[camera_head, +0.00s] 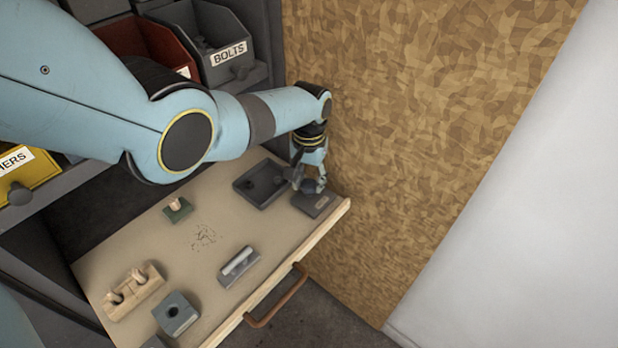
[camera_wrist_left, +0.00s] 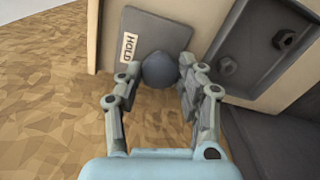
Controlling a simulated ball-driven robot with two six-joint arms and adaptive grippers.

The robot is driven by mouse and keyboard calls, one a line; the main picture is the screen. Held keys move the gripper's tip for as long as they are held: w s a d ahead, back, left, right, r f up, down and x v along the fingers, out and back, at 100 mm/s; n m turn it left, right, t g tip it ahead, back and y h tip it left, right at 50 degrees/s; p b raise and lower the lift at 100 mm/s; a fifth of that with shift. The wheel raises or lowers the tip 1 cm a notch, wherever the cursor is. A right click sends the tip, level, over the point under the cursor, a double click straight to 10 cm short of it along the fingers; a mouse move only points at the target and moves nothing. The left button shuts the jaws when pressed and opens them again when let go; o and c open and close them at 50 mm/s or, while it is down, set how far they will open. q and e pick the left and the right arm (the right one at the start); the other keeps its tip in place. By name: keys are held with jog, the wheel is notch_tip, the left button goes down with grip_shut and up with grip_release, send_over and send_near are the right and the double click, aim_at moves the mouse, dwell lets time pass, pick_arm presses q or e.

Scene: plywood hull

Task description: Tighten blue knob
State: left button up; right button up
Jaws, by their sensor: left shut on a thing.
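The blue knob (camera_wrist_left: 160,70) is a dark blue-grey round knob on a grey plate (camera_wrist_left: 150,30) marked HOLD. In the left wrist view my left gripper (camera_wrist_left: 160,85) has its two fingers on either side of the knob, shut on it. In the head view my left gripper (camera_head: 312,184) reaches down to the grey plate (camera_head: 318,204) at the right end of the pulled-out board, and its fingers hide most of the knob. My right gripper does not show.
A dark tray (camera_head: 262,183) lies just left of the plate. A grey block with a light rod (camera_head: 239,263), a square block with a hole (camera_head: 176,313), a wooden peg block (camera_head: 133,290) and a green block (camera_head: 177,209) sit on the board. A particle-board wall (camera_head: 400,120) stands close on the right.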

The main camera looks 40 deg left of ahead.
pick_arm(q)
jog(key=m, duration=0.7)
jog(key=shift+w, duration=0.1)
jog(key=m, duration=0.4)
jog(key=shift+p, duration=0.3)
jog(key=m, duration=0.3)
jog(key=shift+m, duration=0.4)
jog(key=m, duration=0.3)
jog(key=shift+r+m, duration=0.1)
jog(key=shift+m, duration=0.2)
jog(key=m, duration=0.3)
jog(key=shift+w+m, duration=0.1)
jog(key=shift+m, duration=0.2)
jog(key=m, duration=0.6)
jog(key=shift+m, duration=0.3)
jog(key=shift+w, duration=0.1)
